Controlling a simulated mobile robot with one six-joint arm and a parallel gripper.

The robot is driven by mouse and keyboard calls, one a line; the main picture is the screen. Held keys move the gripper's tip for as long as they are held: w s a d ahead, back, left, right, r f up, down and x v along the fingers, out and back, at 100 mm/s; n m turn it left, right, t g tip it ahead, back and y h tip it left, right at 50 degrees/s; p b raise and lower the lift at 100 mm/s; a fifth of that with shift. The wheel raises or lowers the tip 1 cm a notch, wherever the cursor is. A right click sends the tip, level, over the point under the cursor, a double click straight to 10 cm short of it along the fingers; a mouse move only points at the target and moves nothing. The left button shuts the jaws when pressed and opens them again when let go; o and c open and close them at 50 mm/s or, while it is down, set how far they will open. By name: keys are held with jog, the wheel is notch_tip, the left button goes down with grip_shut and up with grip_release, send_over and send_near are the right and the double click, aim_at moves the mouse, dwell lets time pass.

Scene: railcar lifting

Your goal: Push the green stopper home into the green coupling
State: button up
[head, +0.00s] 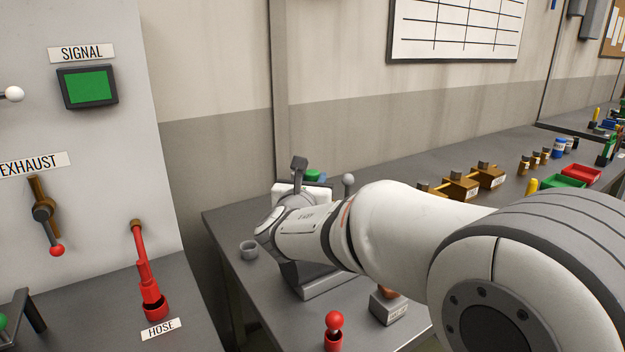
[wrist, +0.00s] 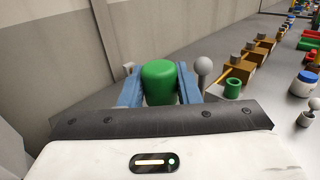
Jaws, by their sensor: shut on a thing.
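The green stopper (wrist: 160,82) sits between the two blue fingers of my gripper (wrist: 160,90) in the wrist view. My gripper is shut on it. A green hollow cylinder (wrist: 233,88) with an open top, which looks like the green coupling, stands to the right of my gripper, apart from the stopper. In the head view, my arm hides most of the gripper. A small green part (head: 312,175) shows behind my wrist; I cannot tell whether it is the stopper or the coupling. What lies beneath the stopper is hidden.
A grey ball-topped lever (wrist: 203,68) stands close to the right finger; it also shows in the head view (head: 348,180). A grey cup (head: 249,249) is at the bench's left edge. Brass fittings (head: 460,185) stand along the bench. A red-knobbed lever (head: 334,322) is in front.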

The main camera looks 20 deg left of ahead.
jog(key=shift+f+b, duration=0.35)
jog(key=shift+f, duration=0.35)
jog(key=shift+b, duration=0.6)
dwell(1.2)
jog(key=shift+f, duration=0.2)
jog(key=shift+f+b, duration=0.3)
jog(key=shift+b, duration=0.25)
jog(key=shift+f+b, duration=1.5)
jog(key=shift+f, duration=0.05)
jog(key=o, duration=1.1)
jog(key=s, duration=0.8)
jog(key=shift+d, duration=0.3)
jog(key=shift+w, duration=0.1)
